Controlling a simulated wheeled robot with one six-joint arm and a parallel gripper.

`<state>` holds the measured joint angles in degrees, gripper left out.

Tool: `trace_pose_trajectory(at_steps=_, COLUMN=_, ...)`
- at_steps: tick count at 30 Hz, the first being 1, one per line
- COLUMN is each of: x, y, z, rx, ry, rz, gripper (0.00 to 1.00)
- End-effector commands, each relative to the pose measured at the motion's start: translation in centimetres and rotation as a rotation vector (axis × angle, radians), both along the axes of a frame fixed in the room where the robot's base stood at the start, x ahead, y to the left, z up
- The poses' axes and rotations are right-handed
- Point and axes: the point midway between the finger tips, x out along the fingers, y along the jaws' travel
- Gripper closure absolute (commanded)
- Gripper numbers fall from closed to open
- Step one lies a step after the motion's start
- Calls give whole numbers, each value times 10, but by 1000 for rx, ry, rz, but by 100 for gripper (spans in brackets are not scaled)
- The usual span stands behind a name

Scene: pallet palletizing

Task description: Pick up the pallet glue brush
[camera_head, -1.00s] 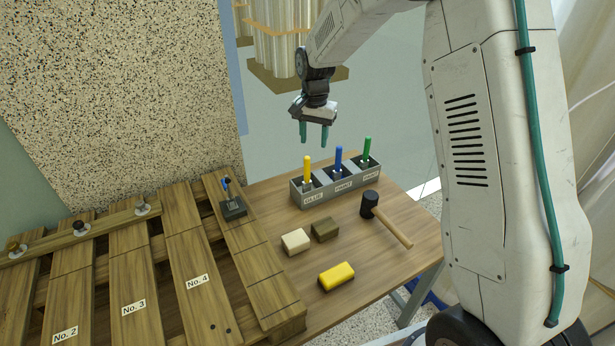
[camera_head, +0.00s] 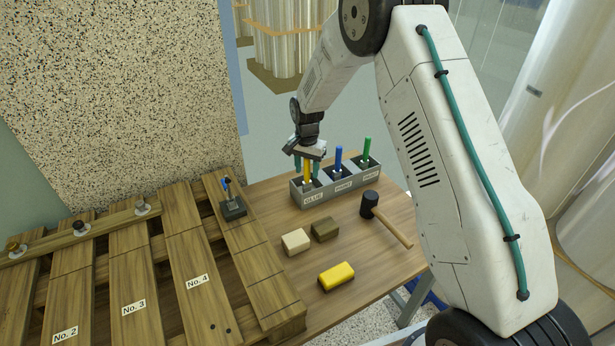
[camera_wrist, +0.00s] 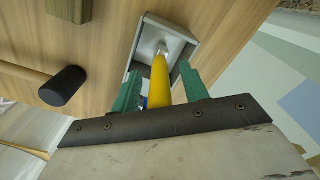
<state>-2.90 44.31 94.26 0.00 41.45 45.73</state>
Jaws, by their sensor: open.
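The glue brush has a yellow handle (camera_head: 307,170) and stands upright in the compartment marked GLUE at the left end of the grey holder (camera_head: 335,190). My gripper (camera_head: 306,168) is open, with its green fingers on either side of the yellow handle. In the wrist view the handle (camera_wrist: 159,82) runs between the two fingers (camera_wrist: 162,92), and gaps show on both sides. The brush's lower end is inside the compartment and only partly visible.
A blue-handled brush (camera_head: 338,160) and a green-handled brush (camera_head: 366,150) stand in the other compartments. A mallet (camera_head: 385,218), a yellow block (camera_head: 337,276) and two smaller blocks lie on the table. A wooden pallet (camera_head: 185,240) is at left.

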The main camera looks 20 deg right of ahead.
Motion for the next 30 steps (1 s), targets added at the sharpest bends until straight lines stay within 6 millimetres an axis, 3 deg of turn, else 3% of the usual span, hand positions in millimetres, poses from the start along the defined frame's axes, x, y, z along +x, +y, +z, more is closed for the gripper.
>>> trace_pose_trajectory(at_steps=5, x=0, y=0, z=0, rx=0, ry=-1, rz=1, gripper=55)
trace_pose_trajectory(at_steps=10, x=0, y=0, z=0, rx=0, ry=0, rz=1, gripper=100)
trace_pose_trajectory(at_steps=20, x=0, y=0, z=3, rx=0, ry=-1, rz=1, gripper=100)
trace_pose_trajectory(at_steps=23, x=1, y=0, z=13, rx=0, ry=-3, rz=1, gripper=100)
trace_pose_trajectory(at_steps=30, x=1, y=0, z=61, rx=0, ry=-4, rz=1, gripper=100)
